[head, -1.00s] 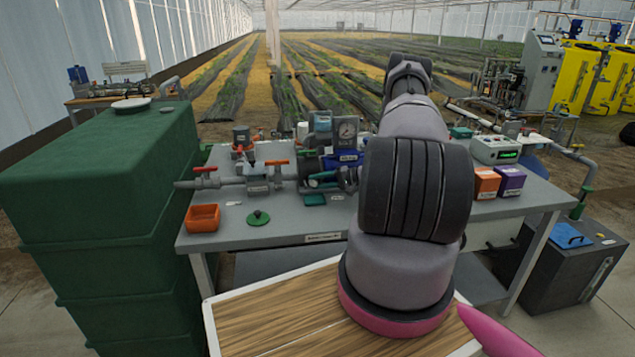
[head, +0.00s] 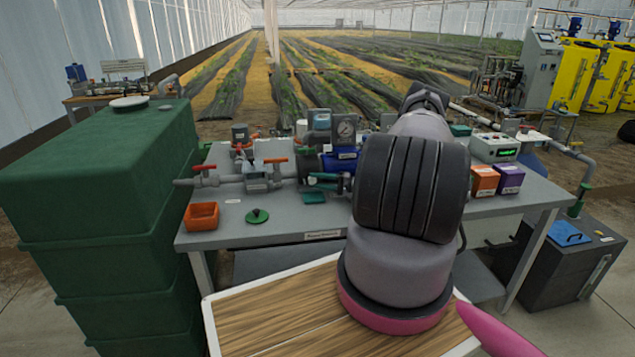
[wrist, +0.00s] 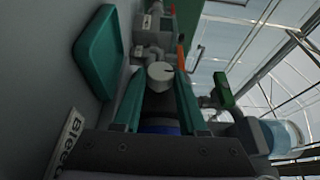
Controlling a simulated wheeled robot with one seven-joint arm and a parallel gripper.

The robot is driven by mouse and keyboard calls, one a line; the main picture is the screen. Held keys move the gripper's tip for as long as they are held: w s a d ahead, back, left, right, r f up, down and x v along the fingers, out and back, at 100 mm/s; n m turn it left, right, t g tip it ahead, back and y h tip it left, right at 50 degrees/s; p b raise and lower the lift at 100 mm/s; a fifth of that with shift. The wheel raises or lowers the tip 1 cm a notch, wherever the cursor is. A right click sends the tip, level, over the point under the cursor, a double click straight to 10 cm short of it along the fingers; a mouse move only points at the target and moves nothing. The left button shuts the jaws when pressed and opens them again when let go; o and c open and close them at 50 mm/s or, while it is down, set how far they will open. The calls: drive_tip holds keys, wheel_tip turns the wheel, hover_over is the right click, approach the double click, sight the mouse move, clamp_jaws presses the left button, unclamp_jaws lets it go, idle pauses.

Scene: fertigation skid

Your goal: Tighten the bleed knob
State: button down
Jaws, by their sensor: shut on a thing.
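In the wrist view my gripper (wrist: 160,80) has its two teal fingers on either side of a pale grey round knob (wrist: 159,71) with a dark mark on its face. The fingers are shut on this knob, which I take for the bleed knob. A label reading "Bleed" (wrist: 67,143) shows at the lower left of the wrist view. In the head view my gripper (head: 314,180) points left, low over the bench, in front of the blue pump (head: 340,160). The knob is too small to make out there.
A teal tray (wrist: 97,50) lies beside the fingers. Grey pipework with red-handled valves (head: 230,180) stands left on the bench (head: 400,218). An orange bin (head: 202,215) and green disc (head: 257,216) lie at the front left. Orange and purple boxes (head: 508,179) stand right.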

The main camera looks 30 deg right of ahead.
drive_tip(key=shift+c, duration=2.3)
unclamp_jaws()
drive_tip(key=v, duration=1)
drive_tip(key=shift+s+d, duration=0.2)
drive_tip(key=shift+d, duration=0.1)
